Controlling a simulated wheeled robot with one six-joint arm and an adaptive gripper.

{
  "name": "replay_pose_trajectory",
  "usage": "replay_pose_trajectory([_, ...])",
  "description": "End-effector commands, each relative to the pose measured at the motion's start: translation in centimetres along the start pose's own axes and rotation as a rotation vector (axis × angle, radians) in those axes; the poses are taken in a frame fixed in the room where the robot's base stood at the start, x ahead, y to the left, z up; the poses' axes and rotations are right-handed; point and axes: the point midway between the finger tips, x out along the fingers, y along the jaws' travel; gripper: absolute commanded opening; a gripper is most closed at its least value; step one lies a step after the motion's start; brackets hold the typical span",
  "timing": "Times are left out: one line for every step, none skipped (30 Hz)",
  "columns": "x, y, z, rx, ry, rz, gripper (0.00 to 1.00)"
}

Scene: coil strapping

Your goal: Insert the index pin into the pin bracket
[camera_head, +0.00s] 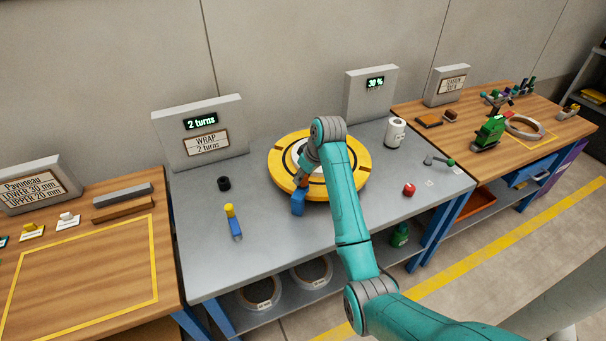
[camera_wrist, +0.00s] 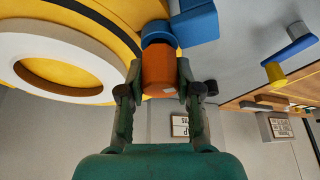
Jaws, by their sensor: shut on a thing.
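My gripper (camera_wrist: 158,88) is shut on the index pin (camera_wrist: 159,68), whose orange cylindrical body shows between the fingers in the wrist view. The blue pin bracket (camera_head: 298,204) stands at the front edge of the yellow turntable (camera_head: 353,178). In the wrist view the bracket's blue block (camera_wrist: 196,22) and a round blue part (camera_wrist: 158,30) lie just beyond the pin's far end. The pin's end meets or overlaps the round part; I cannot tell how deep it sits. In the head view my arm partly hides the turntable, and the pin is small there.
A blue lever with a yellow end (camera_head: 233,222) and a black cylinder (camera_head: 224,183) stand left of the turntable. A red knob (camera_head: 409,189), a white roll (camera_head: 395,133) and a green-ended tool (camera_head: 440,161) are to the right. The front left of the grey table (camera_head: 200,270) is clear.

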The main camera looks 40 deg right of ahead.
Motion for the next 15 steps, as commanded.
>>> replay_pose_trajectory([0.12,0.0,0.06,0.0,0.0,0.0,0.0])
replay_pose_trajectory([0.19,0.0,0.09,0.0,0.0,0.0,0.0])
replay_pose_trajectory([0.28,0.0,0.13,0.0,0.0,0.0,0.0])
replay_pose_trajectory([0.35,0.0,0.16,0.0,0.0,0.0,0.0])
replay_pose_trajectory([0.41,0.0,0.19,0.0,0.0,0.0,0.0])
replay_pose_trajectory([0.5,0.0,0.22,0.0,0.0,0.0,0.0])
replay_pose_trajectory([0.57,-0.01,0.25,0.0,-0.001,0.0,0.0])
replay_pose_trajectory([0.64,-0.01,0.28,0.0,-0.001,0.0,0.0])
replay_pose_trajectory([0.73,-0.01,0.32,0.0,0.0,0.0,0.0])
replay_pose_trajectory([0.8,-0.01,0.35,0.0,0.0,0.0,0.0])
replay_pose_trajectory([0.87,-0.01,0.38,0.0,0.0,0.0,0.0])
replay_pose_trajectory([0.96,-0.01,0.42,0.0,0.0,0.0,0.0])
replay_pose_trajectory([0.95,0.0,0.4,-0.001,0.0,0.0,0.38])
replay_pose_trajectory([0.94,0.0,0.39,0.0,0.0,0.0,0.46])
replay_pose_trajectory([0.93,0.0,0.39,0.0,0.0,0.0,0.56])
